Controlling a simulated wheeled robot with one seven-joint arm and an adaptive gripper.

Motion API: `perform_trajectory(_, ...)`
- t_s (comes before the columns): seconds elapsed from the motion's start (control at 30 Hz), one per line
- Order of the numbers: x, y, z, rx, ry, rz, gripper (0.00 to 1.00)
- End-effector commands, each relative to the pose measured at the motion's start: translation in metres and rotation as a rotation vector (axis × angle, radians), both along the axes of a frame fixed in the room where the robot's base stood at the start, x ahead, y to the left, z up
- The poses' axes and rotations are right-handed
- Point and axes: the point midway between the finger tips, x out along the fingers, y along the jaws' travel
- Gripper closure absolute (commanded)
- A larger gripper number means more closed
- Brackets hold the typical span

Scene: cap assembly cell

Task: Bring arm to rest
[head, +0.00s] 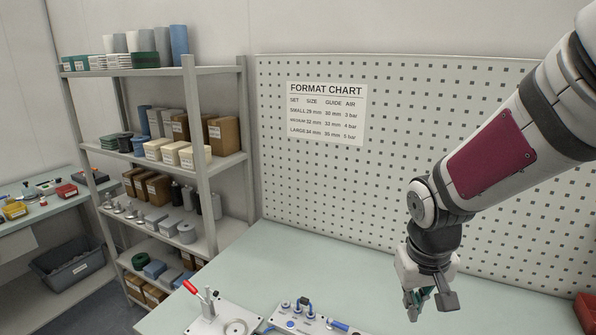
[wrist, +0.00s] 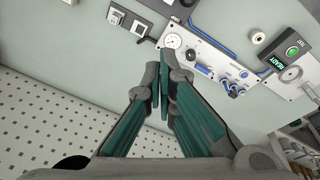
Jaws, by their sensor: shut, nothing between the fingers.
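My arm comes in from the right in the head view and bends down at the elbow. My gripper (head: 414,312) hangs low above the pale green bench, in front of the pegboard. In the wrist view my gripper (wrist: 162,88) shows its two green-lined fingers with their tips together and nothing between them. It is apart from the fixtures on the bench.
The bench (head: 250,262) holds a plate with a red-handled clamp (head: 206,300) and a panel with blue fittings (head: 300,318). In the wrist view a gauge (wrist: 173,41) and a lit green display (wrist: 283,60) show. A pegboard (head: 390,190) stands behind; a red bin (head: 586,312) sits right.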

Motion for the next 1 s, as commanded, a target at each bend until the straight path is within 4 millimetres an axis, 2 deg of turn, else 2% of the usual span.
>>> perform_trajectory(0.03,-0.006,0.000,0.018,-0.007,-0.032,-0.003,1.00)
perform_trajectory(0.2,-0.034,0.003,0.063,-0.005,-0.108,-0.014,1.00)
perform_trajectory(0.5,-0.094,0.013,0.120,0.045,-0.244,-0.016,1.00)
perform_trajectory(0.73,-0.128,0.020,0.138,0.094,-0.313,-0.005,1.00)
perform_trajectory(1.0,-0.137,0.021,0.141,0.108,-0.326,0.000,1.00)
